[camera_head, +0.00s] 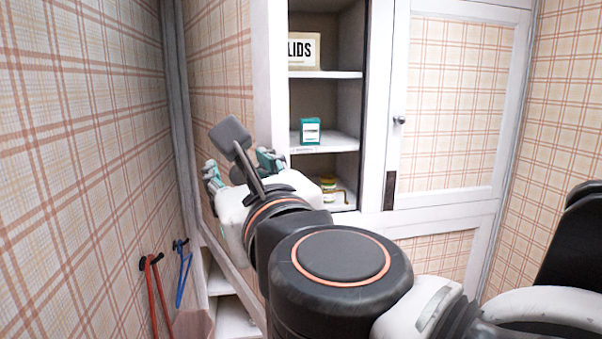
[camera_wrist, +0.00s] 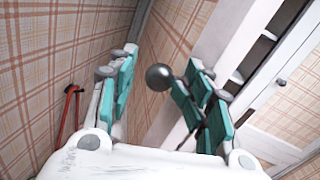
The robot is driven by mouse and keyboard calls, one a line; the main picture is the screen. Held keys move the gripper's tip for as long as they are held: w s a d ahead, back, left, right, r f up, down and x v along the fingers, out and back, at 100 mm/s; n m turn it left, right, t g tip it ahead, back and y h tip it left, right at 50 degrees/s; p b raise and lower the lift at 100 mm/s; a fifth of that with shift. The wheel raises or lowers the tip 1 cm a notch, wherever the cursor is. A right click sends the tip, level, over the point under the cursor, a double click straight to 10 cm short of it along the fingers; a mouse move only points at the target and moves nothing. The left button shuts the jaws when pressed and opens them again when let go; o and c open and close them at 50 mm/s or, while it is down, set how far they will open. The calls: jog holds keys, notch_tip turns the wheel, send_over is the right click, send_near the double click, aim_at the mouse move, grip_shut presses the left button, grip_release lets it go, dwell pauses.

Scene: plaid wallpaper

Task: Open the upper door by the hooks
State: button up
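The upper door by the hooks (camera_head: 222,60) has a plaid panel in a white frame, left of the open shelves. It looks shut, but my gripper hides its lower part. Its panel also shows in the wrist view (camera_wrist: 182,35). A dark round knob (camera_wrist: 159,77) shows between the teal-padded fingers of my gripper (camera_wrist: 160,78), closer to the right finger. The fingers are spread apart. I cannot tell whether they touch the knob. In the head view my gripper (camera_head: 238,172) is in front of the door, and the knob is hidden there.
Wall hooks (camera_head: 150,262) hold a red item (camera_head: 158,300) and a blue item (camera_head: 183,275) at the lower left. Open shelves (camera_head: 325,145) hold a LIDS box (camera_head: 303,51) and a teal box (camera_head: 310,131). A shut plaid door (camera_head: 452,100) with a knob stands right.

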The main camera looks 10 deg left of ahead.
jog(key=shift+a, duration=0.2)
dwell(0.3)
jog(key=shift+s+d+f, duration=0.2)
jog(key=shift+s+f, duration=0.1)
jog(key=shift+s, duration=0.2)
jog(key=v, duration=1)
jog(key=shift+s+d+r, duration=0.25)
jog(key=shift+d+r, duration=0.1)
jog(key=shift+d, duration=0.05)
